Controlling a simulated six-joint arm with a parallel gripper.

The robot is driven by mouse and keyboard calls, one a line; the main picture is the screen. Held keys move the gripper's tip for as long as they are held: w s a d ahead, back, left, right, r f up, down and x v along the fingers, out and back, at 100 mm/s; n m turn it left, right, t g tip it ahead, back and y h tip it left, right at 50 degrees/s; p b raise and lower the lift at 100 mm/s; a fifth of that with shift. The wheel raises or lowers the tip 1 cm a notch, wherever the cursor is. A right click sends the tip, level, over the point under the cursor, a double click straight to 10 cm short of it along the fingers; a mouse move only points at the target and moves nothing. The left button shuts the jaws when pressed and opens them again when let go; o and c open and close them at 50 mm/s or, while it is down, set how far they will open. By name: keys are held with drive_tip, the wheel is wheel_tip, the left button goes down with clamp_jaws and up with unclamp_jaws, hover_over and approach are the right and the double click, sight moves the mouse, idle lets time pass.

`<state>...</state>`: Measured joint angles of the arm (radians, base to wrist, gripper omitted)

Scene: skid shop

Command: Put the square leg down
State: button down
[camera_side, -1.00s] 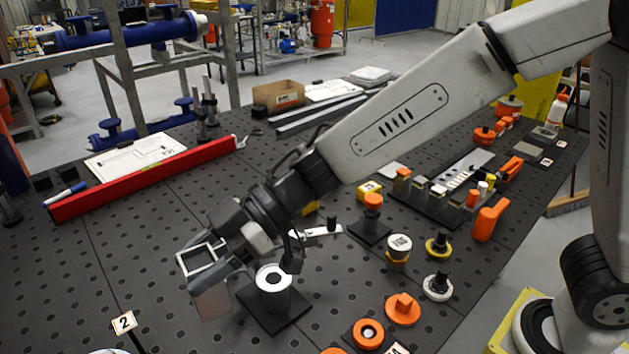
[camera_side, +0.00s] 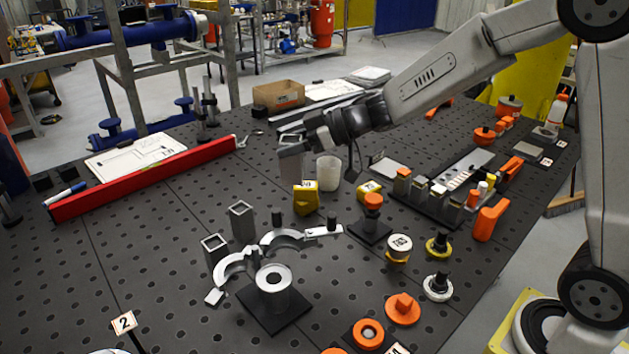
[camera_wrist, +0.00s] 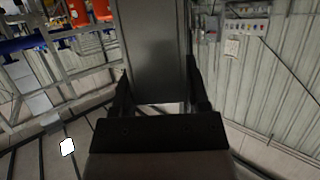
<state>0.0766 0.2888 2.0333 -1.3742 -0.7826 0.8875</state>
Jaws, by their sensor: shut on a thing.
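A grey square leg (camera_side: 291,160) hangs from my gripper (camera_side: 301,145) at the back middle of the table in the side view. The gripper is shut on it. Whether the leg's lower end touches the table cannot be told. In the wrist view the leg (camera_wrist: 152,50) stretches away between the two jaws (camera_wrist: 158,100). Two similar square tubes, a rear one (camera_side: 242,222) and a front one (camera_side: 215,249), stand upright on the table at the left middle.
A white cup (camera_side: 328,173) and a yellow block (camera_side: 306,198) stand close to the right and front of the leg. Curved grey clamp pieces (camera_side: 283,238) and a ring-topped cylinder (camera_side: 273,288) are nearer. A red beam (camera_side: 145,180) lies left. The perforated table (camera_side: 190,200) between is clear.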

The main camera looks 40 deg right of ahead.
drive_tip(key=s+d+m+t+h, duration=0.25)
drive_tip(key=d+m+h, duration=0.2)
drive_tip(key=d, duration=1.45)
drive_tip(key=s+d+m+t+h, duration=0.25)
drive_tip(key=d+m+h, duration=0.2)
drive_tip(key=d, duration=1.35)
drive_tip(key=shift+g, duration=0.5)
wheel_tip(320, 180, down, 5)
drive_tip(key=shift+w, duration=0.1)
drive_tip(key=w+d+f, duration=0.6)
drive_tip(key=w+f, duration=0.3)
drive_tip(key=w, duration=0.3)
drive_tip(key=shift+f, duration=0.15)
drive_tip(key=shift+d, duration=0.1)
